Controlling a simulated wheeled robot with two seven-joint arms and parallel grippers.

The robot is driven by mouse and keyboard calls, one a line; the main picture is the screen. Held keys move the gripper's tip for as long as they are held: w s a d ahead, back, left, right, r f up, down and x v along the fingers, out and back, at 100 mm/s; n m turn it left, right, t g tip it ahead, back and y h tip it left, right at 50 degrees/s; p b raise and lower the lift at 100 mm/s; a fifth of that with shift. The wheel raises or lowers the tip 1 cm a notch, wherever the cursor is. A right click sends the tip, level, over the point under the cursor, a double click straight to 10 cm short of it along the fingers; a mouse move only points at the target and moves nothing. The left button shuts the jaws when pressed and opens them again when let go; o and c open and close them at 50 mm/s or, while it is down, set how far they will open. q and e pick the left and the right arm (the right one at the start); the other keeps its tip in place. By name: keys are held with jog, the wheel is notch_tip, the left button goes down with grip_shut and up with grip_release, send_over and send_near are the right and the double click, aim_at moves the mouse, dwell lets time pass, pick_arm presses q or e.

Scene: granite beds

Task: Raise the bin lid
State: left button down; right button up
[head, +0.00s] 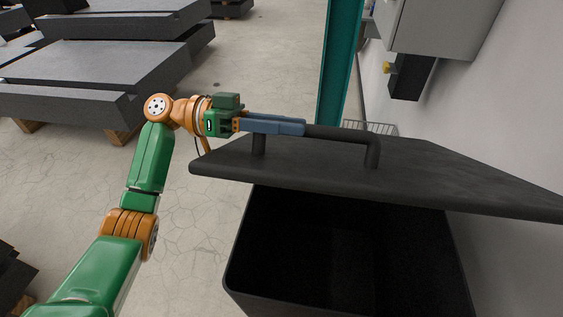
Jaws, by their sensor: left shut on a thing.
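The black bin (232,287) stands at the lower right in the head view, with its dark inside showing. Its flat black lid (430,170) is raised and tilted above the opening. A bar handle (372,150) is fixed on the lid's top. My left gripper (303,129) is shut on the left part of this handle, above the lid's left half. The fingertips overlap the bar, so the exact contact is partly hidden. My right gripper is not in view.
Granite slabs (95,70) lie stacked at the upper left. A teal post (340,65) stands behind the lid. A grey wall box (430,25) and a wire basket (375,127) are near the right wall. The floor (200,260) left of the bin is clear.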

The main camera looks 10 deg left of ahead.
pick_arm(q)
jog(key=shift+w+r+n, duration=0.3)
jog(key=shift+w+r, duration=0.75)
jog(key=shift+r, duration=0.25)
